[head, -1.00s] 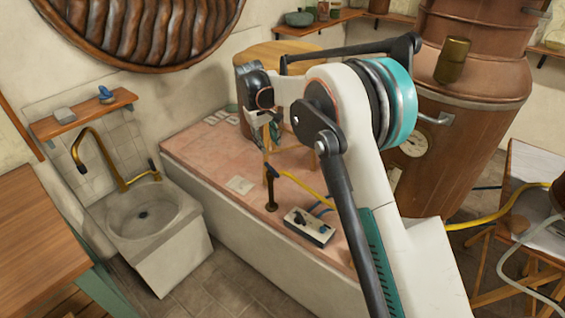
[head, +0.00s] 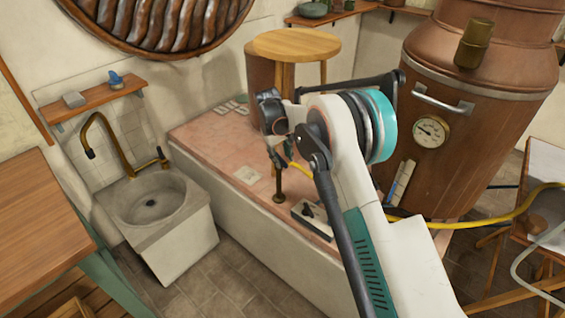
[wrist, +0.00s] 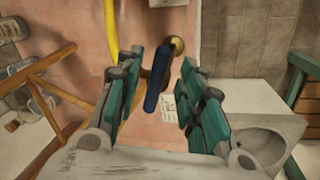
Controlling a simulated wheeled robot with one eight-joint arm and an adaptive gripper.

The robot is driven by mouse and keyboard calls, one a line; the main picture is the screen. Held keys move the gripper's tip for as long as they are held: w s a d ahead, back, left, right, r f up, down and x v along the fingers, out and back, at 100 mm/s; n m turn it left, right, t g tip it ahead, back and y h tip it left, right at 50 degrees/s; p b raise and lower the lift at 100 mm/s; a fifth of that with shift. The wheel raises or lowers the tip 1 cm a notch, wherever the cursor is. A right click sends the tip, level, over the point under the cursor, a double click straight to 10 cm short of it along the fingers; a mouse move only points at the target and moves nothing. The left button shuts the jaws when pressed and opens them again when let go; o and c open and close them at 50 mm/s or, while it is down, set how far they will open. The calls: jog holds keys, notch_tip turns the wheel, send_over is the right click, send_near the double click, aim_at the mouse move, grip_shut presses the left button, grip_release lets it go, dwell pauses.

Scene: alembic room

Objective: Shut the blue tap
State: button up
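The blue tap has a long dark-blue lever (wrist: 157,82) and a round brass part (wrist: 177,45), both seen in the wrist view. In the head view its thin upright post (head: 279,186) stands on the pink-topped counter, with a yellow hose beside it. My gripper (wrist: 160,62) is open, with its teal fingers spread to either side of the lever. The lever shows between the fingers with gaps on both sides. In the head view the fingers are small and hard to make out above the post.
A control box (head: 316,220) sits on the pink counter (head: 215,140) close to the post. A stone sink (head: 150,205) with a brass faucet (head: 105,140) is at the left. A copper still (head: 450,120) with a gauge stands at the right. A round wooden stool (head: 297,45) is behind.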

jog(key=shift+w+d+f, duration=0.1)
jog(key=shift+d+f, duration=0.05)
jog(key=shift+f, duration=0.65)
jog(key=shift+c, duration=0.2)
grip_shut()
jog(key=shift+w+d+n+t, duration=0.15)
jog(key=shift+w+d+n, duration=0.1)
jog(key=shift+n, duration=0.75)
jog(key=shift+w+d+n+t, duration=0.15)
jog(key=shift+d+n, duration=0.1)
jog(key=shift+n, duration=0.75)
jog(key=shift+o, duration=0.2)
grip_release()
